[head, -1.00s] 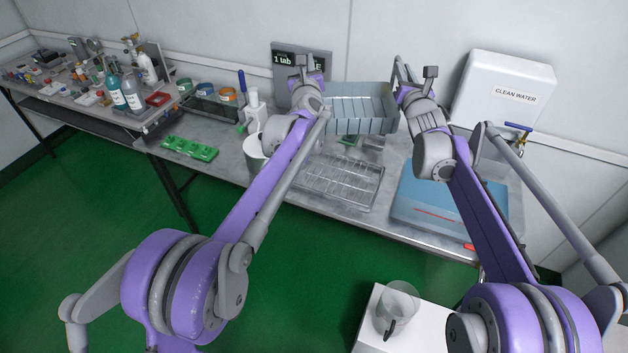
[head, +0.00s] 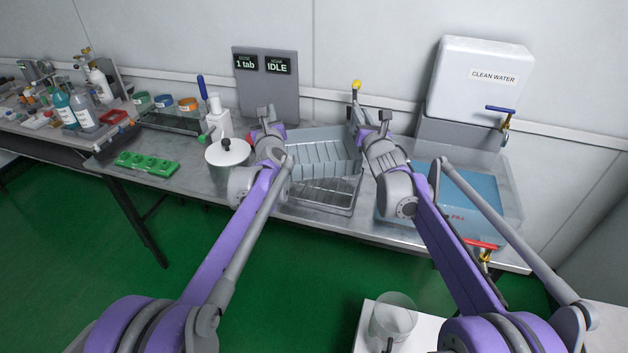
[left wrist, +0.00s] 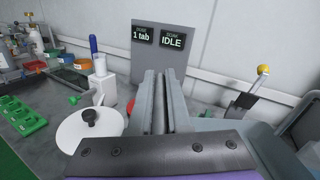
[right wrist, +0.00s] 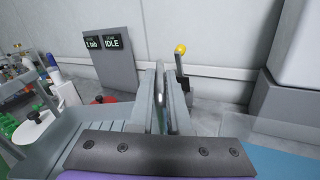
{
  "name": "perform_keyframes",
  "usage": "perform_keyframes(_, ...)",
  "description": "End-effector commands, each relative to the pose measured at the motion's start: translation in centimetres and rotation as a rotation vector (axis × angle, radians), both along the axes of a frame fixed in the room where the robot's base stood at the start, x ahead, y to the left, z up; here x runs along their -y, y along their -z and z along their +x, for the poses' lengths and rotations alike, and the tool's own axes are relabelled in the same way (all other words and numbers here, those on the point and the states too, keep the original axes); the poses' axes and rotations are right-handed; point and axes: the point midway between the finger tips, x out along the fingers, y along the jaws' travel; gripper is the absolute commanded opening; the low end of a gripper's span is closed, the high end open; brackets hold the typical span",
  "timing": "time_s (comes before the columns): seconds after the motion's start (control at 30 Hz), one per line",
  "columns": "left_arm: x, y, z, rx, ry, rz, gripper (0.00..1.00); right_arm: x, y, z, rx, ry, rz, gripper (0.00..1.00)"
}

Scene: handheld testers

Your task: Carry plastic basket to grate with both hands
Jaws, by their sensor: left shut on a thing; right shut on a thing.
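The grey plastic basket (head: 325,150) is held between my two grippers in the head view. It overlaps the rear part of the metal wire grate (head: 328,197), whose front part shows below it; I cannot tell whether they touch. My left gripper (head: 266,122) is shut on the basket's left side. My right gripper (head: 368,125) is shut on its right side. In the left wrist view the jaws (left wrist: 160,100) are closed together, with part of the basket (left wrist: 235,125) to their right. In the right wrist view the jaws (right wrist: 160,95) have the ribbed basket (right wrist: 95,130) to their left.
A lidded white pot (head: 228,152) stands close left of my left gripper. A blue-filled basin (head: 465,195) is right of the grate, under the clean water tank (head: 480,85). A yellow-knobbed lever (head: 356,88) and display panel (head: 267,85) stand behind.

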Motion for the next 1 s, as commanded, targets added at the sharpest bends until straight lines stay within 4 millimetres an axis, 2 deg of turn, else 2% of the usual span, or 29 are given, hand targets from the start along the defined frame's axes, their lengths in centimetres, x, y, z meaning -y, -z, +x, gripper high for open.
perform_keyframes(0.37,0.2,1.2,0.1,-0.004,0.004,-0.001,0.0,-0.1,1.1,0.1,-0.003,-0.002,0.001,0.0)
perform_keyframes(1.0,0.2,7.2,1.0,-0.022,0.004,-0.001,0.0,-0.1,7.2,1.0,-0.021,-0.002,0.002,0.0)
